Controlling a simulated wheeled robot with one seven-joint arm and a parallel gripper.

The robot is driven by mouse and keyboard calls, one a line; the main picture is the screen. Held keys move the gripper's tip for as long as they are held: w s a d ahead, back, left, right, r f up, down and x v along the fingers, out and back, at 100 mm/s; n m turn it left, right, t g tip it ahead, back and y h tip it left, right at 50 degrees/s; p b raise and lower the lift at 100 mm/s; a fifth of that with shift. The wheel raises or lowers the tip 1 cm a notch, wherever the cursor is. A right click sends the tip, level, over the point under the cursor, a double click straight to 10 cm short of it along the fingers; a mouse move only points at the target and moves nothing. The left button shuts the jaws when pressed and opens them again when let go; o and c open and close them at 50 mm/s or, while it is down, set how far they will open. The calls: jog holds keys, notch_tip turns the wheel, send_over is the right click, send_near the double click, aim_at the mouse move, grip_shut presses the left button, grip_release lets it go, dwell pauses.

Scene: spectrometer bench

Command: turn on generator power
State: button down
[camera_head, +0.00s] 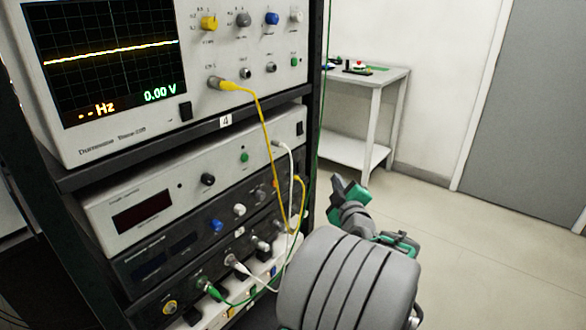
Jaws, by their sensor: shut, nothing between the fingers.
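The rack holds a light-faced unit (226,178) with a dark reddish display window (142,217). Right below it is a dark-faced unit (138,262) with several knobs, among them a blue one (215,226), and dark windows without visible digits. I cannot tell for sure which unit is the generator; the panel lettering is too small to read. My gripper (350,188), grey with green parts, is shut and empty. It is to the right of the rack, apart from the panels. My arm's thick grey link hides part of the lower right.
An oscilloscope (225,50) on the top shelf shows a flat yellow trace and 0.00 V. Yellow (262,130), white and green cables hang across the panels. A small white table (384,78) stands behind, near a grey door (540,100). Floor on the right is clear.

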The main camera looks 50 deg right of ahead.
aim_at(300, 167)
jog(key=w+f+p, duration=0.1)
jog(key=w+p, duration=0.4)
jog(key=w, duration=0.3)
jog(key=shift+w+a, duration=0.35)
jog(key=shift+a, duration=0.1)
jog(key=shift+w+f, duration=0.1)
dwell(1.7)
jog(key=shift+w+b, duration=0.3)
jog(key=shift+w+a, duration=0.1)
jog(key=shift+w, duration=0.2)
dwell(0.4)
jog(key=shift+s+b, duration=0.1)
jog(key=shift+b, duration=0.25)
